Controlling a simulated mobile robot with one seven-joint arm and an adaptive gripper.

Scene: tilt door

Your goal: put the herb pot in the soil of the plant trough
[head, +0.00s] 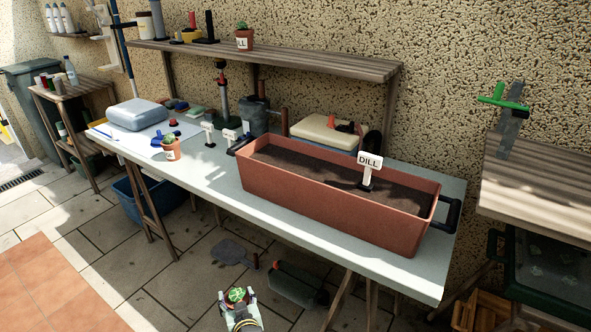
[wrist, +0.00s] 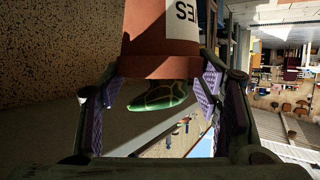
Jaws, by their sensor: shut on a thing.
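My gripper (head: 240,314) is at the bottom of the head view, low and in front of the table. It is shut on a terracotta herb pot (wrist: 160,42), whose green plant (head: 237,294) shows from above. In the wrist view the purple finger pads grip both sides of the pot near its rim; its white label is partly cut off, with "ES" readable. The plant trough (head: 335,212) is a long terracotta box on the table, apart from my gripper. Its dark soil (head: 310,169) is bare except for a standing DILL label (head: 369,166).
The pale table (head: 215,181) also bears another small potted plant (head: 172,153), loose white labels (head: 229,135) and a grey box (head: 137,114). A wooden shelf (head: 300,63) overhangs the back, with a labelled pot (head: 244,40).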

